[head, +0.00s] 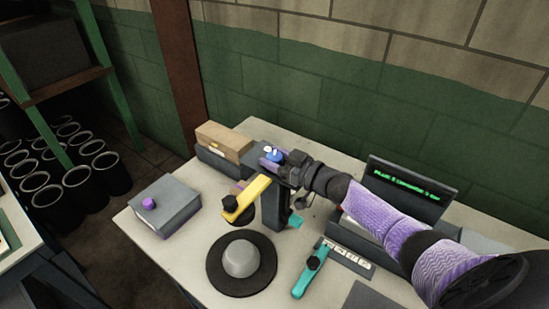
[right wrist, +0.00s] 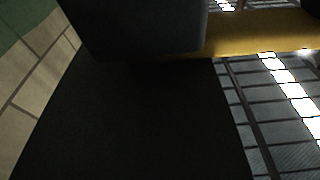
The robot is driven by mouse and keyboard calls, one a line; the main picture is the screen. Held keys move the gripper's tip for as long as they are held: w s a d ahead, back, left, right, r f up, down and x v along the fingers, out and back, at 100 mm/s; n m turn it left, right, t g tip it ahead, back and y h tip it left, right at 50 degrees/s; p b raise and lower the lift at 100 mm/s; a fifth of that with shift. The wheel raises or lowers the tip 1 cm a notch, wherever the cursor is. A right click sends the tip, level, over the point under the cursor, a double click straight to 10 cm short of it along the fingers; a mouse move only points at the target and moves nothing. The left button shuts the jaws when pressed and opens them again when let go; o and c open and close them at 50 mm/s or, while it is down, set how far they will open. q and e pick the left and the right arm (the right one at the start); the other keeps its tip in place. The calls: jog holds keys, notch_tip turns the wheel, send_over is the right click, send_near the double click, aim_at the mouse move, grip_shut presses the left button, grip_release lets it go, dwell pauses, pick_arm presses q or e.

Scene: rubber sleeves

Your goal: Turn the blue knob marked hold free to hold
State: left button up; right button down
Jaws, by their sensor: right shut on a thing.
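The blue knob (head: 274,154) sits near the top of a dark upright post (head: 271,205) on the table, just above a yellow arm. Its marking is too small to read. My right gripper (head: 281,160) reaches in from the right and is shut on the blue knob, partly hiding it. In the right wrist view a dark block fills much of the picture and the knob cannot be made out. My left gripper is not in view.
The yellow arm (head: 246,199) juts from the post. A grey dome on a black disc (head: 241,264) stands in front. A grey box with a purple knob (head: 165,207), a cardboard box (head: 224,142), a teal tool (head: 310,271) and a display (head: 408,190) surround it.

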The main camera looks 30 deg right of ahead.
jog(key=shift+c, duration=1.2)
grip_release()
jog(key=shift+o, duration=0.7)
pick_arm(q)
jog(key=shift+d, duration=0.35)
pick_arm(e)
jog(key=shift+s, duration=0.1)
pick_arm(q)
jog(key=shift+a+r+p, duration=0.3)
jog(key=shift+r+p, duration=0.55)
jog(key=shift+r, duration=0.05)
pick_arm(e)
jog(key=v, duration=0.9)
jog(key=shift+s+d, duration=0.25)
jog(key=shift+s, duration=0.05)
